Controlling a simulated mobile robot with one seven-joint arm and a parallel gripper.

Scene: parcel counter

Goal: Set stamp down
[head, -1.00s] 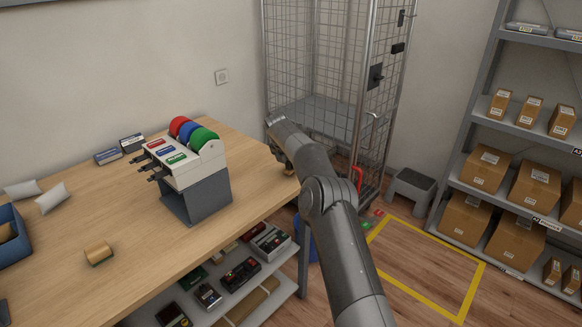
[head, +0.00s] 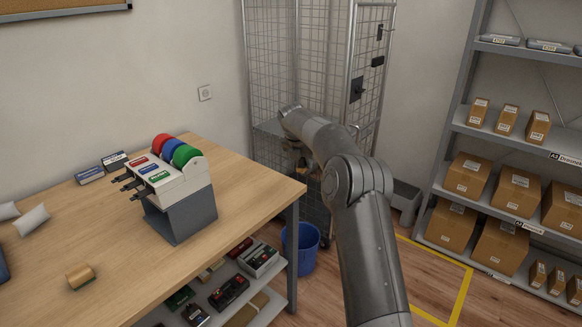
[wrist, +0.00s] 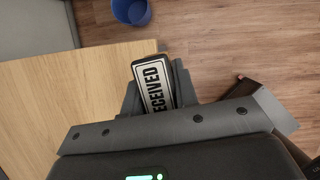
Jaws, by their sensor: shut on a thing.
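In the head view my gripper (head: 302,160) is small, partly hidden by my arm, just beyond the right end of the table (head: 240,180).
The right end of the tabletop is clear. A blue bin (head: 300,248) stands beside the table. A wire cage (head: 320,60) is behind my arm; shelves with boxes (head: 515,190) are at right.

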